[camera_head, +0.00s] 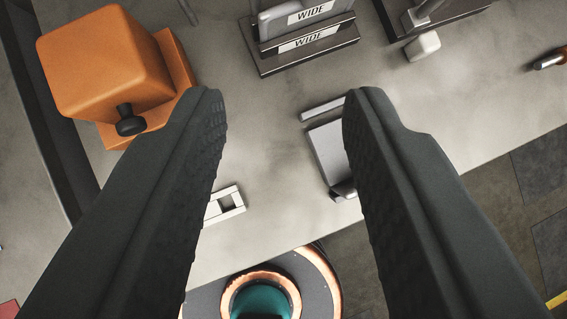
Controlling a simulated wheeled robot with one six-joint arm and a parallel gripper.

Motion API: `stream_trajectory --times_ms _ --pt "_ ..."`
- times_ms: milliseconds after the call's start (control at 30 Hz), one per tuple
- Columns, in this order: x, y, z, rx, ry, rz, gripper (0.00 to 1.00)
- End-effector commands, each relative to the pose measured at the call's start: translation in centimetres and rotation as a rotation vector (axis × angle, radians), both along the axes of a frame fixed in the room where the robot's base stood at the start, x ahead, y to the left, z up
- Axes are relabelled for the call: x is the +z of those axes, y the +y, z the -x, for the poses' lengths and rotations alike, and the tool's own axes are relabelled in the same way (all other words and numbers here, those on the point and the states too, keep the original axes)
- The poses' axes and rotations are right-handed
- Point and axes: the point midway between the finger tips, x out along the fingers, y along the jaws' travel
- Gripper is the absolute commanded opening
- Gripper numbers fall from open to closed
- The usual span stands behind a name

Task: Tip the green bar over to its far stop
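I see no green bar in this view. My gripper (285,97) is open, with its two dark, ridged fingers wide apart and nothing between the tips. It hangs over the grey table (275,175). A grey plate fixture (327,152) with a light strip along its upper side lies by the right finger, which hides part of it. A small white frame (228,205) shows beside the left finger and is partly hidden by it. I cannot tell whether either one belongs to the bar.
An orange block (100,62) with a black knob (130,120) stands at upper left. A dark rack (300,50) labelled WIDE stands at top centre. A dark fixture with a white knob (423,46) is at upper right. A copper-and-black handle (550,60) lies at the right edge.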

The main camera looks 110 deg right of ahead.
Motion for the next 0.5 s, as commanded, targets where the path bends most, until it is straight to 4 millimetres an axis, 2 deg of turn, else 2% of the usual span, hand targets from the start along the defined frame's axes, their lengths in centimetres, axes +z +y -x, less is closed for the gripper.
stream_trajectory --times_ms 133,300,500 --pt "0.00 0.00 -0.01 0.000 0.001 0.000 0.34" --pt "-0.01 0.00 -0.02 0.000 0.001 0.000 0.00" --pt "-0.17 0.12 -0.39 -0.028 0.009 -0.028 0.00"
